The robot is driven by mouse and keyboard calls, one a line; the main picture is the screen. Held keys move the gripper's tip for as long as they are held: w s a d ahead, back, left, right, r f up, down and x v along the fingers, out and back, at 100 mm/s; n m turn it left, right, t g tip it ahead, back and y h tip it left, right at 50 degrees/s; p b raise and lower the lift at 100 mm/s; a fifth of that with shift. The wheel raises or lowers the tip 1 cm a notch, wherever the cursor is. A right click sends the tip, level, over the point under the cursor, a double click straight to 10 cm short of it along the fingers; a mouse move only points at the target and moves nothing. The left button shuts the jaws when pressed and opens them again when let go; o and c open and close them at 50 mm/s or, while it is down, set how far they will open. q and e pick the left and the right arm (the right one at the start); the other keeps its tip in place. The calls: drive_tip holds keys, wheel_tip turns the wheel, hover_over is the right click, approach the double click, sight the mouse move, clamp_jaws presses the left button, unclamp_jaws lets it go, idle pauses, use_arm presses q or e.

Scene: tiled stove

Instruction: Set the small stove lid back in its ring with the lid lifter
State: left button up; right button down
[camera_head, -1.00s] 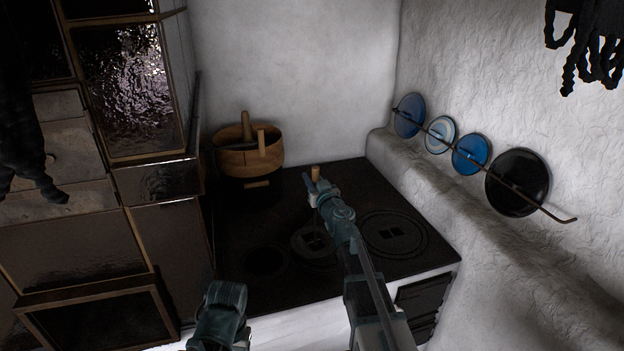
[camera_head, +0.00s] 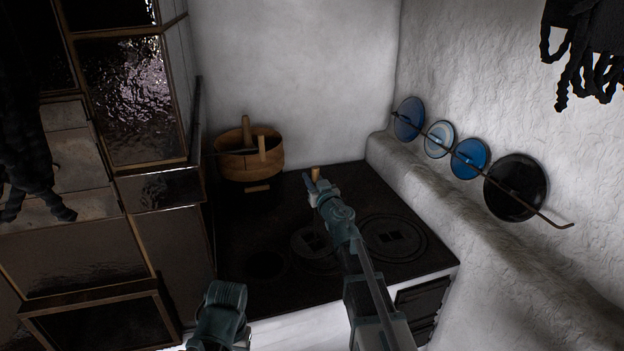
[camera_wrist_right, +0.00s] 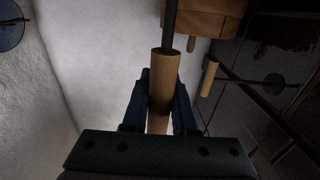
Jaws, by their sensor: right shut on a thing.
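My right gripper (camera_head: 313,181) is shut on the wooden handle (camera_head: 315,173) of the lid lifter, above the stove top. In the right wrist view the fingers hold the lifter's round handle (camera_wrist_right: 164,80), and its dark metal rod (camera_wrist_right: 169,25) runs out of the top of the picture. The lifter's far end is hidden. The dark stove top (camera_head: 345,180) has a dark round place (camera_head: 266,263) at the front left and a ringed plate (camera_head: 312,239) partly behind my arm. I cannot pick out the small lid for certain. My left gripper's fingers are out of view.
A wooden tub (camera_head: 236,166) stands at the back left of the stove, with a small wooden piece (camera_head: 258,188) before it. A larger ringed plate (camera_head: 405,240) is at the right. Plates (camera_head: 468,158) lean behind a rail on the right wall. Dark tiles (camera_head: 170,245) bound the left.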

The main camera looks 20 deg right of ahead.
drive_tip(key=a, duration=1.7)
drive_tip(key=shift+w, duration=0.45)
drive_tip(key=shift+a+f, duration=0.1)
drive_tip(key=shift+f, duration=0.1)
idle(2.1)
